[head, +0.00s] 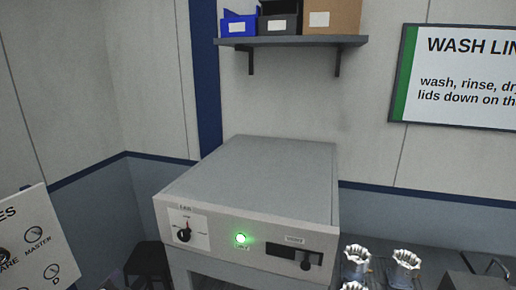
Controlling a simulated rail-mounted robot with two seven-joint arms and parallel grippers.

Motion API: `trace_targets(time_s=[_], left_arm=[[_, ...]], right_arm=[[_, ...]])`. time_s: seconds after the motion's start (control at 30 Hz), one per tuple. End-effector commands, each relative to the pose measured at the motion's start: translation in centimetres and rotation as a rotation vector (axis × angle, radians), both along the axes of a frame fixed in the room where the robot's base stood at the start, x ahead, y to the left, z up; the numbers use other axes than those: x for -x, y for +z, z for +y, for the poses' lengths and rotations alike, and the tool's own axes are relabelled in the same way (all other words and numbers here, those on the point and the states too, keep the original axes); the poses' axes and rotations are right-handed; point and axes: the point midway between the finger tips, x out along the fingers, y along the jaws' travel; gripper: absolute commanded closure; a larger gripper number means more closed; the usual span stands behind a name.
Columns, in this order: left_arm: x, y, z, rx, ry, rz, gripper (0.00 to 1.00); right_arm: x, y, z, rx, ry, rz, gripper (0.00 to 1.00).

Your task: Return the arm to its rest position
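Neither of my grippers can be made out in the head view, and I see no clear part of either arm. A grey box-shaped machine (255,180) stands in the middle on a pale stand. Its front has a black rotary knob (184,234) on a white plate, a lit green lamp (240,239) and a dark slot panel with a small black knob (305,262).
Several shiny scalloped metal parts (405,266) stand on a dark bench at the lower right. A shelf (290,41) with bins hangs above the machine. A white dial panel (32,240) is at lower left, a dark stool (148,258) beside it. A wash sign (465,78) hangs right.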

Motion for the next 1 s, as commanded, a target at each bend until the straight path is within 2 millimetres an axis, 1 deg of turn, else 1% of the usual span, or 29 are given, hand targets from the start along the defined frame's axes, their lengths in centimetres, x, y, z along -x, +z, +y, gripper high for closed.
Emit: trace_targets(time_s=[0.03, 0.17, 0.27, 0.37, 0.57, 0.6, 0.67, 0.7, 0.8, 0.9, 1.0], left_arm=[[1.4, -0.3, -0.9, 0.060, 0.012, 0.030, 0.30], [4.6, -2.0, -2.0, 0.172, 0.044, 0.104, 0.30], [7.2, -3.6, -2.9, 0.253, 0.060, 0.172, 0.30], [10.4, -5.4, -3.8, 0.344, 0.076, 0.245, 0.30], [17.8, -9.9, -5.0, 0.518, 0.151, 0.420, 0.30], [19.3, -10.9, -5.2, 0.545, 0.173, 0.461, 0.30], [21.7, -12.5, -5.4, 0.577, 0.208, 0.527, 0.30], [23.2, -13.4, -5.5, 0.595, 0.231, 0.570, 0.30], [26.9, -15.5, -6.0, 0.625, 0.277, 0.669, 0.30], [30.0, -16.8, -6.6, 0.641, 0.308, 0.750, 0.30], [32.2, -17.6, -6.8, 0.644, 0.328, 0.805, 0.30]], right_arm=[[0.0, 0.9, 0.0, -0.001, -0.001, 0.000, 0.57], [0.0, 2.0, 0.1, -0.003, -0.002, -0.001, 0.57], [0.0, 3.1, 0.1, -0.004, -0.003, 0.000, 0.57], [0.0, 4.4, 0.2, -0.007, -0.005, 0.000, 0.57], [0.0, 7.3, 0.3, -0.011, -0.007, 0.000, 0.57], [0.0, 7.8, 0.3, -0.011, -0.007, 0.000, 0.57], [0.0, 8.5, 0.3, -0.011, -0.007, 0.000, 0.57], [0.0, 8.9, 0.3, -0.011, -0.007, 0.000, 0.57], [0.0, 9.8, 0.3, -0.010, -0.006, -0.001, 0.57], [0.0, 10.5, 0.2, -0.008, -0.005, 0.000, 0.57], [0.0, 10.9, 0.1, -0.004, -0.003, 0.000, 0.57]])
